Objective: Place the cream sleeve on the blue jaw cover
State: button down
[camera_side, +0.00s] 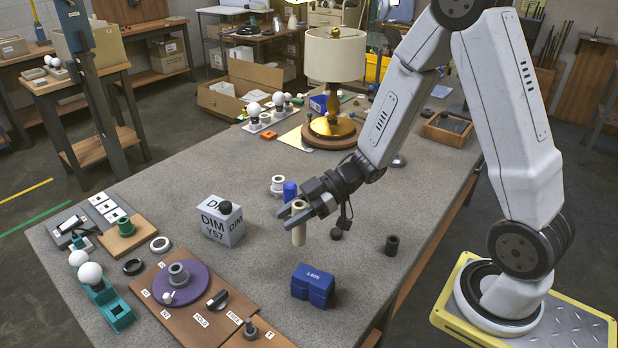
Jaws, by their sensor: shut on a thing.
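The cream sleeve (299,232) is a short upright tube held between the fingers of my gripper (301,212). My gripper reaches in from the right and is shut on the upper part of the sleeve. The sleeve's lower end hangs near the grey table; I cannot tell whether it touches. The blue jaw cover (313,286) is a small block with white lettering on the table. It lies nearer the camera than the sleeve and slightly to its right, apart from it.
A blue cylinder (290,191) and a white ring piece (277,186) stand behind the gripper. A dark cylinder (391,245) stands right. A brown board (190,305) with a purple disc is front left. The table around the jaw cover is clear.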

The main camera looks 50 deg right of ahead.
jog(key=s+g, duration=0.1)
jog(key=s+n, duration=0.1)
jog(key=s+r+n+g, duration=0.1)
jog(key=s, duration=0.1)
jog(key=shift+s+a+g+y, duration=0.1)
jog(key=shift+a+g+y, duration=0.2)
jog(key=shift+a+y, duration=0.1)
jog(key=shift+f, duration=0.1)
send_over(307, 279)
jog(key=shift+f, duration=2.1)
jog(key=shift+f, duration=0.1)
jog(key=shift+f, duration=1.7)
jog(key=shift+f, duration=0.15)
jog(key=shift+c, duration=2)
grip_release()
